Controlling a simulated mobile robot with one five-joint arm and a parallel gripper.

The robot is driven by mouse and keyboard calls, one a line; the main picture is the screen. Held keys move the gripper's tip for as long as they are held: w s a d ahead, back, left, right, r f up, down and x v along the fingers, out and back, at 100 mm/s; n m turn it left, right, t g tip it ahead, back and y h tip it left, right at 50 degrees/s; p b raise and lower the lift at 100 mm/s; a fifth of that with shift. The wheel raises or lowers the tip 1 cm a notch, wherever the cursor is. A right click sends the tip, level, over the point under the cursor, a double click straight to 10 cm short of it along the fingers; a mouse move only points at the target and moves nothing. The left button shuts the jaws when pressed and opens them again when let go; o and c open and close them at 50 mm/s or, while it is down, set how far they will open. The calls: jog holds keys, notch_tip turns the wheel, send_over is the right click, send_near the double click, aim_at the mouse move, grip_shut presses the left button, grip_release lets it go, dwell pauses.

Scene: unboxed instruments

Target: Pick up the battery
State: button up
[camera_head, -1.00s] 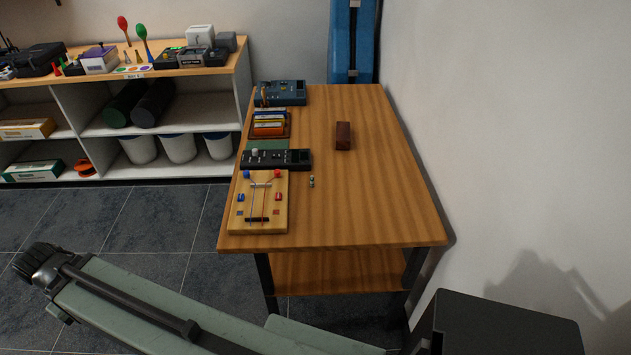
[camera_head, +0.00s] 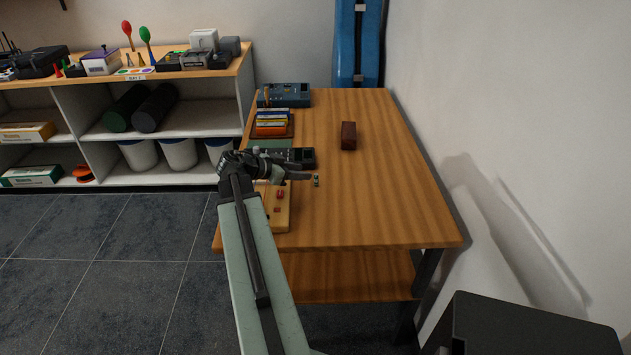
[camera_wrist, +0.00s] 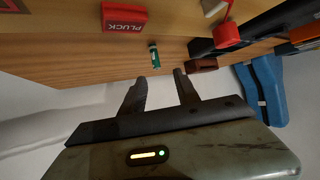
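The battery is the small green and white cylinder (camera_head: 316,181) on the wooden table, right of the wooden board. It also shows in the wrist view (camera_wrist: 154,54), just beyond my fingertips. My gripper (camera_head: 307,176) reaches over the board, its fingers pointing right toward the battery. In the wrist view my gripper (camera_wrist: 160,74) is open, with a gap between its two fingers and nothing in it. I cannot tell exactly how far the fingertips are from the battery.
The wooden board (camera_head: 282,215) and a dark device (camera_head: 300,156) lie by my gripper. A red block marked PLUCK (camera_wrist: 125,18) is near the battery in the wrist view. A brown block (camera_head: 348,136) stands farther back. The table's right side is clear.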

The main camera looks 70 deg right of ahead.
aim_at(315, 174)
jog(key=b+x, duration=0.3)
jog(key=x, duration=0.4)
jog(key=shift+s+f, duration=0.15)
grip_shut()
